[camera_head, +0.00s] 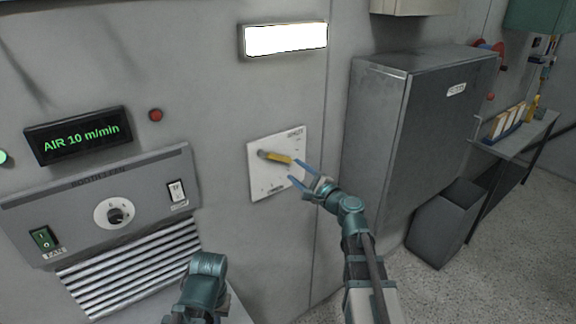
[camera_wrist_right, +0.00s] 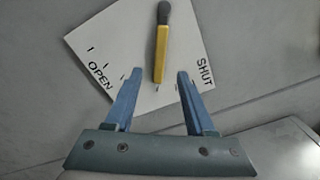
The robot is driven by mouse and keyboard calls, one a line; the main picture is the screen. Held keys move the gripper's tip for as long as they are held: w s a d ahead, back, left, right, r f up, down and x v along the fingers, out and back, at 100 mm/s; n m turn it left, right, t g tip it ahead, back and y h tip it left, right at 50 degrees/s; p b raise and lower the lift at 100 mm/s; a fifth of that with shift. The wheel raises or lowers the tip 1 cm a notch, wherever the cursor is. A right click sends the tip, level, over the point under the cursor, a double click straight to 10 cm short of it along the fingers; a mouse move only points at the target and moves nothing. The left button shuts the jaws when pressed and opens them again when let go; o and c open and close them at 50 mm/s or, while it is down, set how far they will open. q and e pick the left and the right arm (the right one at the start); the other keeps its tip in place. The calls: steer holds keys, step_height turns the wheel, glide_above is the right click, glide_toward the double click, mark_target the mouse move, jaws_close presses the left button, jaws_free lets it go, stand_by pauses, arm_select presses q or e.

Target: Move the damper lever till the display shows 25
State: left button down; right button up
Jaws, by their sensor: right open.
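The damper lever (camera_head: 278,158) has a yellow grip and a dark pivot end, on a white plate (camera_head: 262,184) fixed to the grey wall. In the head view it points right and slightly down. The display (camera_head: 80,134) reads "AIR 10 m/min" in green. My right gripper (camera_head: 298,174) is open just right of the lever's tip. In the right wrist view the lever (camera_wrist_right: 161,52) stands with its yellow end down toward the gap between the fingers (camera_wrist_right: 155,76), apart from both. The plate is marked OPEN at left and SHUT at right there. My left arm (camera_head: 205,275) shows at the bottom, its fingers not visible.
A panel with a round knob (camera_head: 115,214), a green switch (camera_head: 43,238) and a white switch (camera_head: 177,191) is left of the plate, above a slatted vent (camera_head: 135,268). A grey cabinet (camera_head: 410,125) stands to the right. A lit panel (camera_head: 286,39) is above.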

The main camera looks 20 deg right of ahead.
steer(key=v, duration=0.6)
steer(key=shift+s, duration=0.3)
steer(key=s+a+f+n+g+y, duration=0.1)
steer(key=s+a+f+n+g, duration=0.3)
steer(key=a, duration=0.3)
steer(key=s+a+f+n+g, duration=0.35)
steer(key=a+f+n, duration=0.25)
steer(key=a, duration=0.2)
steer(key=s+a+f+n+g+y, duration=0.1)
steer(key=s+a+f+n+g, duration=0.2)
steer(key=a+f+n+g, duration=0.3)
steer(key=s+f+n+g+h, duration=0.2)
steer(key=s+f+n+h, duration=0.1)
steer(key=s, duration=0.3)
steer(key=s+d+f+n+g+h, duration=0.1)
steer(key=s+f+n+g+h, duration=0.1)
steer(key=s+n+h, duration=0.3)
steer(key=shift+s+f+h, duration=0.4)
steer(key=shift+s+h, duration=0.2)
steer(key=shift+h, duration=0.2)
stand_by(1.1)
